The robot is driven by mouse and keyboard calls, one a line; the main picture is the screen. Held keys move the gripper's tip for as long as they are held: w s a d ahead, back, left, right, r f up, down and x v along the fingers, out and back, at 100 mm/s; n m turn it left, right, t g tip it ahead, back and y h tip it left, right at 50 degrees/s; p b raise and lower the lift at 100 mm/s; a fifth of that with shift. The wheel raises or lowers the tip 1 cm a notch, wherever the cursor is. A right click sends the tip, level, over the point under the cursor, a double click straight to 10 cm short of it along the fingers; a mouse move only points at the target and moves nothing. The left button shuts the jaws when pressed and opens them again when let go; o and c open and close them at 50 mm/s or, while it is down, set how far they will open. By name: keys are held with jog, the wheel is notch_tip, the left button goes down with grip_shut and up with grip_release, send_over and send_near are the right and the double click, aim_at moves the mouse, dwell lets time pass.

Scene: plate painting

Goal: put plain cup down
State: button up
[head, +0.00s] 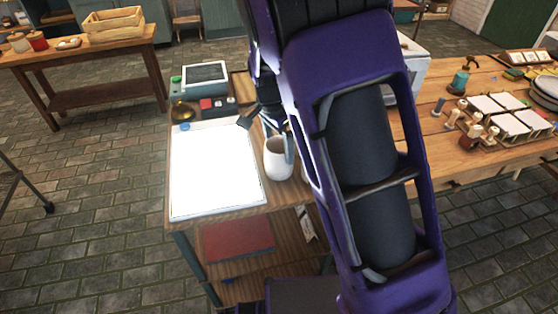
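A plain white cup (276,166) is upright at the right part of the small wooden bench (240,211), just right of a bright white panel. I cannot tell whether its base touches the wood. My gripper (268,134) is at the cup's rim, and a grey-blue finger-like part overlaps the cup's right side. A dark part of my gripper shows up and left of the cup. My purple arm hides much of the gripper and the bench to the right, so its grip on the cup is unclear.
The bright white panel (215,168) covers most of the bench's left. Behind it are a small screen device (205,77), a brass object (181,111) and small blocks (217,105). A larger table (425,118) with tiles and spools stands right. A red item (238,240) lies on the shelf below.

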grip_shut()
